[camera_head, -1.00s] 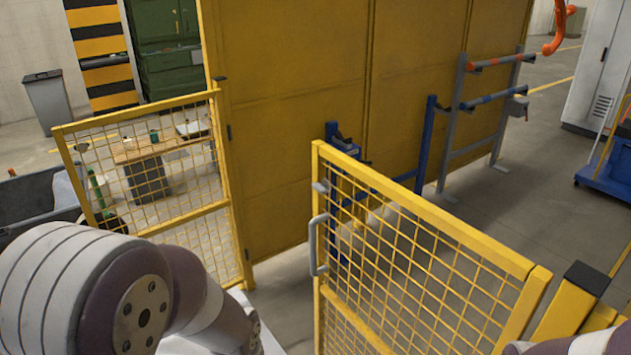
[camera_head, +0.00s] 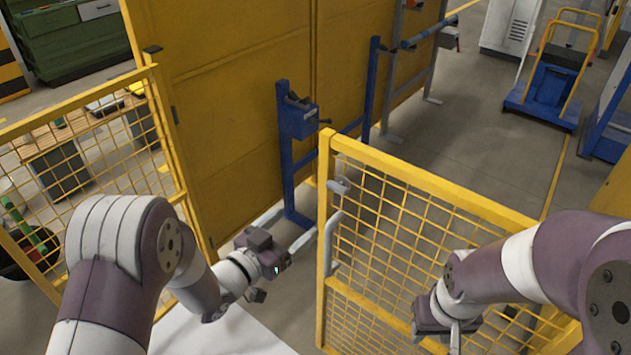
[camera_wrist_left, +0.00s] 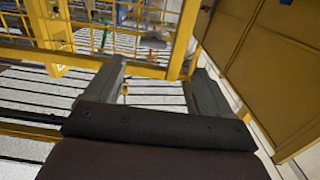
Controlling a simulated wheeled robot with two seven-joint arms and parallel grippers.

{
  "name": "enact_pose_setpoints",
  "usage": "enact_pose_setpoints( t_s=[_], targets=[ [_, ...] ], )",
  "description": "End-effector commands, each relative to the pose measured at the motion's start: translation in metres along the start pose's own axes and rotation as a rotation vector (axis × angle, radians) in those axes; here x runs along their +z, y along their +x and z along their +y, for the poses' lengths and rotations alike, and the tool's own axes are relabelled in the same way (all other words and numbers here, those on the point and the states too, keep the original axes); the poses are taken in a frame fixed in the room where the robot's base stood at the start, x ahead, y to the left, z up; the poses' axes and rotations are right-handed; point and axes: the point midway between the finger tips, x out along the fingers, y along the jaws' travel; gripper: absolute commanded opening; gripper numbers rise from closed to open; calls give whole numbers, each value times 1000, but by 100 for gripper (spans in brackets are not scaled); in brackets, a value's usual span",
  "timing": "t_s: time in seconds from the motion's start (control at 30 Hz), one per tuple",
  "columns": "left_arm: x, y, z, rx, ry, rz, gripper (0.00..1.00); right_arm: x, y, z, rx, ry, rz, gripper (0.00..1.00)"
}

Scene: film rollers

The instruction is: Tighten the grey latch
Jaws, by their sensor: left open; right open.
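A blue stand (camera_head: 286,165) with a dark clamp-like part on top is nearer. The yellow mesh gate carries a grey knob-like fitting (camera_head: 339,186) and a grey handle (camera_head: 331,240). My left gripper (camera_head: 272,284) is open and empty, left of the gate; its spread fingers also show in the left wrist view (camera_wrist_left: 158,88). My right gripper (camera_head: 447,330) is open, low in front of the gate mesh.
The yellow gate (camera_head: 430,180) stands between my right arm and the rack. Another yellow mesh panel (camera_head: 85,75) is at the left, with a table behind it. A blue cart (camera_head: 548,92) is at the back right. Open floor (camera_head: 470,150) lies beyond the gate.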

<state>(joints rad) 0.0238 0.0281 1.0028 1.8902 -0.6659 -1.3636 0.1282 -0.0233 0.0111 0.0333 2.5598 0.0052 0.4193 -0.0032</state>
Motion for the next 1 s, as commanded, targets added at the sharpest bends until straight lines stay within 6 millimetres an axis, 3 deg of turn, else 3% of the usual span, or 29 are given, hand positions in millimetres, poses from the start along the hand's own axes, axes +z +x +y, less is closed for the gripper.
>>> enact_pose_setpoints(
  t_s=[0.17,0.4,0.6,1.0],
  targets=[
    [-10,18,2,8,-8,36,83,0,-6,0,0,0,0,43],
    [-13,80,2,7,-8,34,83,-2,-21,0,0,0,0,43],
    [-13,115,1,4,-7,33,83,-3,-28,0,0,0,0,43],
    [-11,127,1,3,-7,32,83,-3,-29,0,0,0,0,43]
  ],
)
